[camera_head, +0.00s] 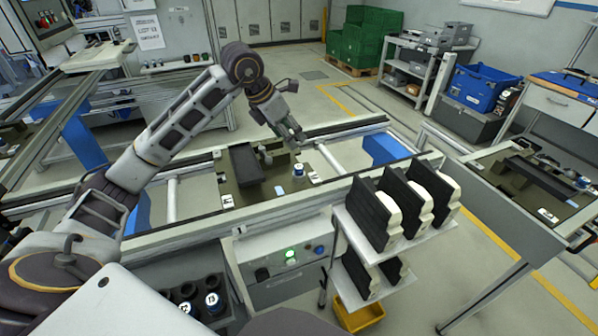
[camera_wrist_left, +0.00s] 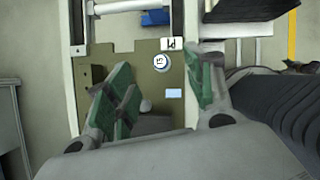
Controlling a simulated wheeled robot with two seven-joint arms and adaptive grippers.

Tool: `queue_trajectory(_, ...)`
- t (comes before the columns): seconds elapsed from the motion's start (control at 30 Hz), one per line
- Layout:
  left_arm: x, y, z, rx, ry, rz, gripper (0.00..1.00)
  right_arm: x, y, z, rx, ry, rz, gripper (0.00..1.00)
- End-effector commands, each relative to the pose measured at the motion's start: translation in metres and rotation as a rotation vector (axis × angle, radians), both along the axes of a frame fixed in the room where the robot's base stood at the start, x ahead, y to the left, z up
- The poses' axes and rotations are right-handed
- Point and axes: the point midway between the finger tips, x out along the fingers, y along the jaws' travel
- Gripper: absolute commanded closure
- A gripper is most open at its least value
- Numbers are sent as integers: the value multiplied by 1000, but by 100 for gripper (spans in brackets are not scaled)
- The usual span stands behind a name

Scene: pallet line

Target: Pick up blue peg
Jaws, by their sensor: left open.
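A short round peg with a blue band and white top (camera_head: 299,171) stands on the olive pallet plate (camera_head: 308,187) on the line. In the left wrist view, the peg (camera_wrist_left: 161,62) shows from above with a marked white top and blue rim. My left gripper (camera_head: 297,140) is above the plate, over the peg's far side. In the wrist view, its green fingers are spread and empty, with the peg in the gap between the fingertips (camera_wrist_left: 157,64); they look apart from it. My right gripper is not in view.
A dark block (camera_head: 246,165) stands on the plate left of the peg. Line rails (camera_head: 270,209) run along the plate. A rack of black parts (camera_head: 395,240) stands at front right. More round pegs (camera_head: 213,302) sit in holders below the line.

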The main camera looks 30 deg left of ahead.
Motion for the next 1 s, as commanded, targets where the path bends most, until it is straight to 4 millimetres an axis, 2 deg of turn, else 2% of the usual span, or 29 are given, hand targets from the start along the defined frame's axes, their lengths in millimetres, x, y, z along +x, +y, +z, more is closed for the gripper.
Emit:
queue_trajectory(0.23, -16, 12, -9, 50, 83, 21, 47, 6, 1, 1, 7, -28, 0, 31)
queue_trajectory(0.67, -15, 11, -10, 45, 85, 29, 47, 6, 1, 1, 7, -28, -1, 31)
queue_trajectory(0.87, -10, 8, -23, 42, 85, 28, 47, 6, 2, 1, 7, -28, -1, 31)
queue_trajectory(1.0, -5, 6, -39, 44, 86, 28, 47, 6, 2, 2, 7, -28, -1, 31)
